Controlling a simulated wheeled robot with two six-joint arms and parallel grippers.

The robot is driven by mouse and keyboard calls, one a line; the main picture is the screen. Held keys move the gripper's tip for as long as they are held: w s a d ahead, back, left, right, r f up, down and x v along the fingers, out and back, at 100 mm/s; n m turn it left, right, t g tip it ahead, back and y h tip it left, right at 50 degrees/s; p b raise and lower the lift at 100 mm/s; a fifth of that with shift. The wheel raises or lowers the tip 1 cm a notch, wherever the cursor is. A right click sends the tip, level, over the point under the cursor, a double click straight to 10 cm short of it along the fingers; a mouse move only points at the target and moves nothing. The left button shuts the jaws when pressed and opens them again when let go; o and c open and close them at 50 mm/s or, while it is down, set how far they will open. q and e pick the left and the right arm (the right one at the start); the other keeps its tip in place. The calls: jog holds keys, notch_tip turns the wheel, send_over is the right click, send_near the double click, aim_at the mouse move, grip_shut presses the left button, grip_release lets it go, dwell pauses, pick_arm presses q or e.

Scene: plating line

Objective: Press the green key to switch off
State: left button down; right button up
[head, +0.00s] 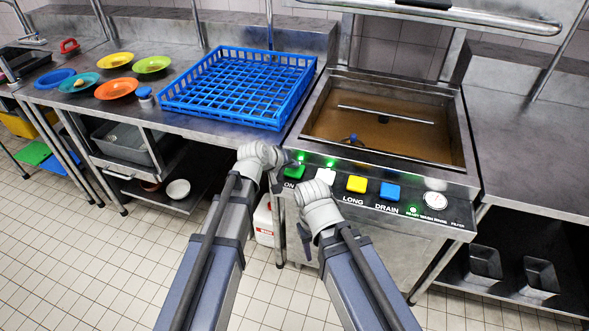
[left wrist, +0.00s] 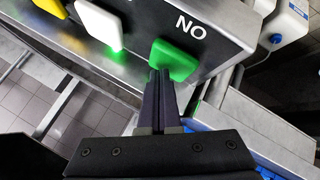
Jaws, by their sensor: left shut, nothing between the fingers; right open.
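The green key (head: 296,172) sits at the left end of the machine's front panel, beside the letters "ON". In the left wrist view the green key (left wrist: 174,58) is straight ahead of my left gripper (left wrist: 159,73). Its shut, empty fingertips overlap the key's near edge; I cannot tell whether they touch it. In the head view my left gripper (head: 285,162) is at the panel's left end, partly hidden by its own wrist. My right gripper (head: 304,240) is open and empty, low in front of the panel.
A white key (head: 325,176), a yellow key (head: 357,184) and a blue key (head: 390,191) continue the row, with a round dial (head: 435,199) beyond. Green lamps (head: 330,162) glow on the panel. A blue rack (head: 240,88) and several coloured plates (head: 116,89) stand on the left counter.

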aim_at(293, 171)
pick_arm(q)
jog(key=shift+f, duration=0.2)
jog(key=shift+r, duration=0.1)
dwell(0.4)
jog(key=shift+r+p, duration=0.85)
jog(key=shift+r, duration=0.05)
notch_tip(293, 171, up, 5)
jog(key=p, duration=0.5)
dwell(0.5)
